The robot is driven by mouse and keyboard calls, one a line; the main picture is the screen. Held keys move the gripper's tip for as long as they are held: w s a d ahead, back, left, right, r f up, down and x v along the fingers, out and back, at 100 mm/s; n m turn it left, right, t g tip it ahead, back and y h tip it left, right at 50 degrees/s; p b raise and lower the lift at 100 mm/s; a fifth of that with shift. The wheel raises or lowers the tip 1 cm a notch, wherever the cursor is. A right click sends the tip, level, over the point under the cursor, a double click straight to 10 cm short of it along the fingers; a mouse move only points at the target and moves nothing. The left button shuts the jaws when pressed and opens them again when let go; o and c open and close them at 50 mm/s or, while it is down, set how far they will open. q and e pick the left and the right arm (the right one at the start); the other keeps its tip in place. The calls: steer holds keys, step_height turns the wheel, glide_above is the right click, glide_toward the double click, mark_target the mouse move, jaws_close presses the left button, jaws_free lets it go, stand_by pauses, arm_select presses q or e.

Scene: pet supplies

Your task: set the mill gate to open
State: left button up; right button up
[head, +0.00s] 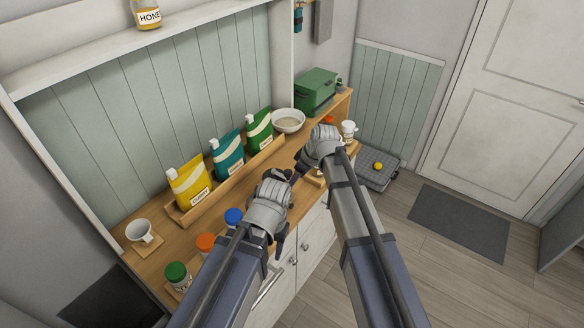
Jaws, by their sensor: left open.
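I cannot clearly make out the mill or its gate in the head view; part of the counter is hidden behind my arms. My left gripper (288,178) is over the front part of the wooden counter (150,268), its dark fingers open, with nothing seen between them. My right gripper (308,160) is just right of it, over the counter's right part. Its fingertips are mostly hidden, and small items beneath it are partly covered.
Yellow (190,187), teal (228,156) and green (259,131) bags stand in a wooden rack. A bowl (288,121), green box (316,90) and white cup (348,129) stand farther right. Lidded jars (177,275) line the front left, near a mug (139,231).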

arm_select(q)
steer(key=shift+w+r, duration=0.1)
steer(key=shift+w, duration=0.2)
arm_select(e)
steer(key=shift+w+r, duration=0.2)
steer(key=shift+w, duration=0.35)
arm_select(q)
steer(key=shift+s, duration=0.1)
arm_select(e)
steer(key=shift+f, duration=0.1)
steer(key=b+x, duration=0.7)
steer(key=shift+a+f, duration=0.15)
steer(key=shift+f, duration=0.15)
arm_select(q)
step_height(320, 180, down, 7)
arm_select(e)
steer(key=shift+r, duration=0.1)
steer(key=shift+c, duration=0.2)
jaws_close()
